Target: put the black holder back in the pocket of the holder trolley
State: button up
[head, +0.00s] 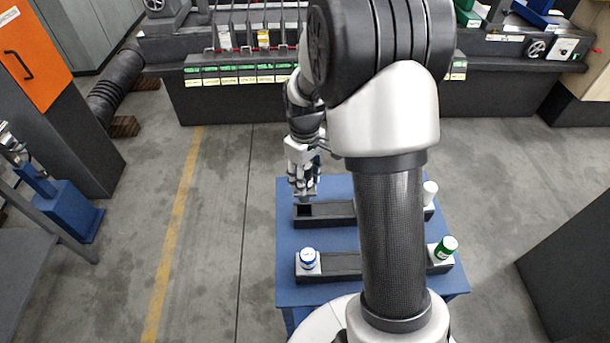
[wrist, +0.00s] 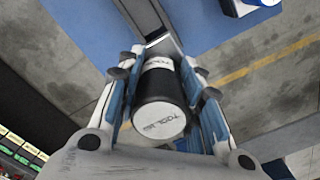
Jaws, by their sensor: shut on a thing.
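The black holder (wrist: 160,88), a dark cylinder with a white lettered end, sits between the blue-padded fingers of my gripper (wrist: 160,62) in the wrist view. My gripper is shut on it. In the head view my gripper (head: 304,190) hangs over the back left of the blue holder trolley (head: 340,240); the holder is hardly visible there among the fingers. Just below the fingers is a dark, open pocket (head: 304,211) at the left end of the back rail. I cannot tell whether the holder's lower end touches the pocket.
A blue-and-white holder (head: 308,258) and a green-and-white holder (head: 445,247) stand in the front rail. A white holder (head: 430,189) is at the back right. My arm hides the trolley's middle.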

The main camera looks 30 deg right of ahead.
aim_at(305, 202)
jog(key=shift+f+b, duration=1.4)
jog(key=shift+f, duration=0.95)
jog(key=shift+f+b, duration=1.8)
jog(key=shift+f, duration=1.3)
jog(key=o, duration=1.3)
jog(key=shift+o, duration=0.2)
notch_tip(305, 202, up, 12)
jog(key=shift+r, duration=0.1)
